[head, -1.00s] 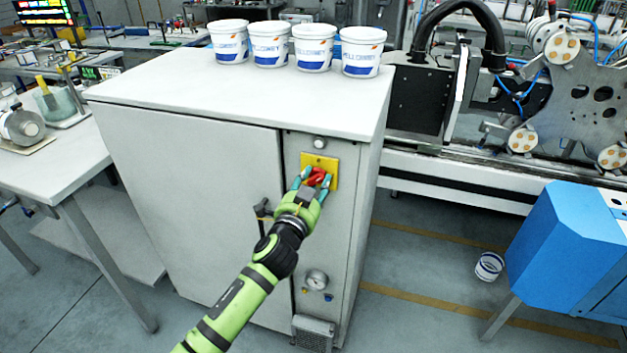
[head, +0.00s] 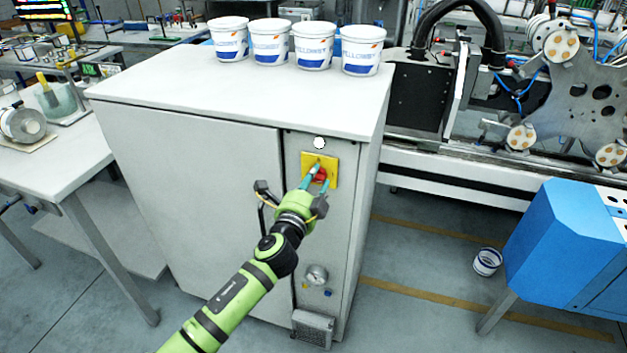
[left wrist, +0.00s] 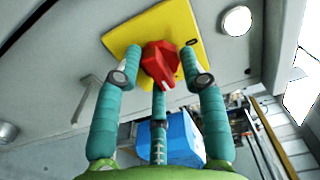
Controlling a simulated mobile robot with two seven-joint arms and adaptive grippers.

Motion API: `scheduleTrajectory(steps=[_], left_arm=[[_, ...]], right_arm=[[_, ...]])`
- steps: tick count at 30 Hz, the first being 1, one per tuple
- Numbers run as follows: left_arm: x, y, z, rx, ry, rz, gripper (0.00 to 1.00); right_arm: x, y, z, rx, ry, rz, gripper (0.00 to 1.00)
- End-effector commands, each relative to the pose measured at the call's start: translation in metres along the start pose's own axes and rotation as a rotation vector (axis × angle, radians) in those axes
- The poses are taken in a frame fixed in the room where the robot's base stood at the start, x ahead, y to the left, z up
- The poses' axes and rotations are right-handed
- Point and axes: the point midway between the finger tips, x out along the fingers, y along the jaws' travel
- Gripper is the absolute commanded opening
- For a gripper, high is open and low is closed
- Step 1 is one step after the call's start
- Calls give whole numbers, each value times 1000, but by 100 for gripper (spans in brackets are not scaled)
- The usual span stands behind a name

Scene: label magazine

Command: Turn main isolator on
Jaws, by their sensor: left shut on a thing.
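The main isolator is a red rotary knob (head: 321,174) on a yellow plate (head: 308,160), high on the narrow right front panel of the grey cabinet (head: 190,170). My left gripper (head: 317,181) is shut on the knob, its teal fingers around it. In the left wrist view the red knob (left wrist: 160,62) stands between the fingertips (left wrist: 162,82), tilted against the yellow plate (left wrist: 185,22). A round lamp (head: 319,143) above the plate looks bright white, also in the left wrist view (left wrist: 237,20). My right gripper is out of view.
Several white tubs (head: 270,45) stand on the cabinet top. A black door handle (head: 264,190) is just left of my gripper. A gauge (head: 317,275) sits lower on the panel.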

Motion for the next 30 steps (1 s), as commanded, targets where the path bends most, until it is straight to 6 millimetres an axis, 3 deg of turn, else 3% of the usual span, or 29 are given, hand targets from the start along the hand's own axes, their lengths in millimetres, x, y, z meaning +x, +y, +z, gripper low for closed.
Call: scheduleTrajectory(steps=[17, 18, 20, 30], left_arm=[[0, -3, -1, 39, 4, -7, 8], [0, -3, -1, 39, 4, -7, 45], [0, -3, -1, 39, 3, -6, 64], [-1, -1, 0, 35, 1, -2, 64]], right_arm=[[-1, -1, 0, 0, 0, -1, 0], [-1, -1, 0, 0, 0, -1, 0], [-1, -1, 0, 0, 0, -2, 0], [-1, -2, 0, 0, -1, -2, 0]])
